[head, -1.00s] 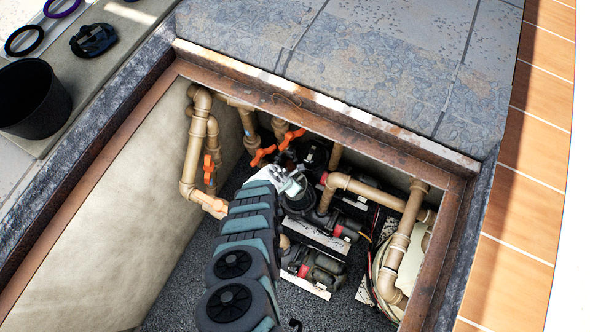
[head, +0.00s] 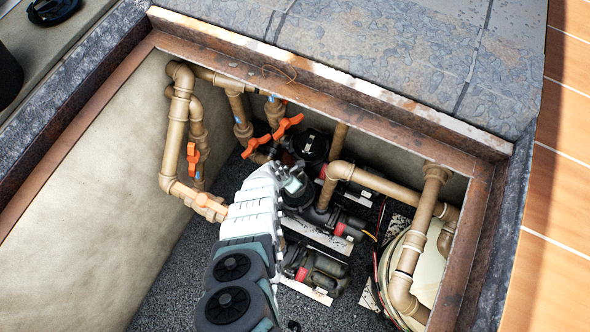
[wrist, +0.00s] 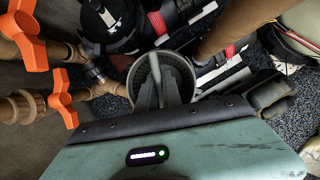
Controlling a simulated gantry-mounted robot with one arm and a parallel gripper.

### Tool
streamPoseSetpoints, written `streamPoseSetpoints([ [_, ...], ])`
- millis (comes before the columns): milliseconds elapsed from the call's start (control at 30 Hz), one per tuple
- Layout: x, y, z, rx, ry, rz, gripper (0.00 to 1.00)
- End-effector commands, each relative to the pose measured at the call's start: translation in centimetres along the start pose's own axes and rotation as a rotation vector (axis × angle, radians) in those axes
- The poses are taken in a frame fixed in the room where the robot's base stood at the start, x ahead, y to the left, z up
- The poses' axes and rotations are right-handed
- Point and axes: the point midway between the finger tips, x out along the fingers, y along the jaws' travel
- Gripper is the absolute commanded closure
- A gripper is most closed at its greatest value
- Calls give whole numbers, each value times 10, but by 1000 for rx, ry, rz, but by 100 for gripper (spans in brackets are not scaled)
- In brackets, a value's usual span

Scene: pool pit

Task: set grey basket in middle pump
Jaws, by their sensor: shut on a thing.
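The grey basket (wrist: 133,82) is a round ribbed cup with a bar across its mouth, seen from above in the wrist view. My gripper (wrist: 160,98) is shut on it, with the fingers reaching into its mouth. In the head view my gripper (head: 293,184) is at the pot of the middle pump (head: 347,226), a dark pump with a red band. The basket is over or in that pot; I cannot tell how deep it sits. My wrist hides the near side of the pot.
The far pump's pot (head: 311,145) has a dark lid. The near pump (head: 322,271) is partly behind my arm. Tan pipes (head: 178,130) with orange valve handles (head: 193,160) stand close at the left, and another pipe (head: 408,250) is at the right. A rusty frame (head: 330,125) edges the pit.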

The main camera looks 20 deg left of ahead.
Motion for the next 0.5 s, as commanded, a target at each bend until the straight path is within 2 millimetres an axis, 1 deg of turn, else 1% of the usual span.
streamPoseSetpoints([
  [33, 14, 1, -6, 0, -1, 1, 100],
  [500, 77, 6, -32, -6, -1, 4, 100],
])
